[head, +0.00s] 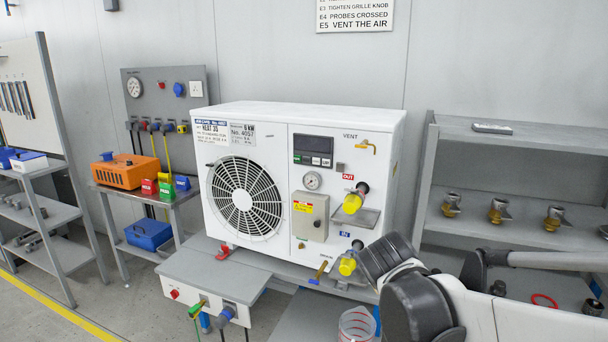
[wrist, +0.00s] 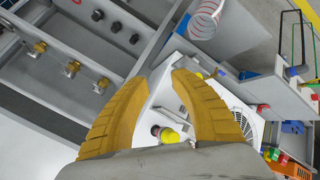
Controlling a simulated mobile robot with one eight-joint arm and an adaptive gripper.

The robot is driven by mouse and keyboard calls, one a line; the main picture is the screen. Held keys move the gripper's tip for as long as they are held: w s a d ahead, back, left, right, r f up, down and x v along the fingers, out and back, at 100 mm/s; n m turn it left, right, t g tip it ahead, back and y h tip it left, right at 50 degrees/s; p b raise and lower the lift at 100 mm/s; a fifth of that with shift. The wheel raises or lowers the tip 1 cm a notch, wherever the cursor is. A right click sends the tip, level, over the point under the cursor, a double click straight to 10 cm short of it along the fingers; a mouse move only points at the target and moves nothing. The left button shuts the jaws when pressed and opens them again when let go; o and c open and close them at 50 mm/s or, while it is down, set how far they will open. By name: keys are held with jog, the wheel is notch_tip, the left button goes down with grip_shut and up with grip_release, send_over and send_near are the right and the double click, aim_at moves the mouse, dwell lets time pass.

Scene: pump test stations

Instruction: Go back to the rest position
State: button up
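In the wrist view my gripper (wrist: 160,80) has its two yellow ribbed fingers apart, with nothing held between them. The white pump unit (head: 250,190) stands on a grey bench in the head view. In the wrist view, part of the unit shows beyond the fingers, with a yellow cap (wrist: 168,135) seen through the gap, apart from them. In the head view my arm is folded across the lower right, and the gripper itself is not visible there.
Right of the unit, a grey shelf (head: 540,142) holds several brass valves (head: 497,210). A clear ringed container (head: 357,324) stands low near my arm. An orange box (head: 126,171) sits on a side stand at left. Floor is clear at lower left.

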jog(key=s+f+m+y, duration=0.1)
jog(key=s+m+y, duration=0.1)
jog(key=s, duration=0.8)
jog(key=s+a+f+m+g+y, duration=0.1)
jog(key=s+f+m+y, duration=0.1)
jog(key=s, duration=0.9)
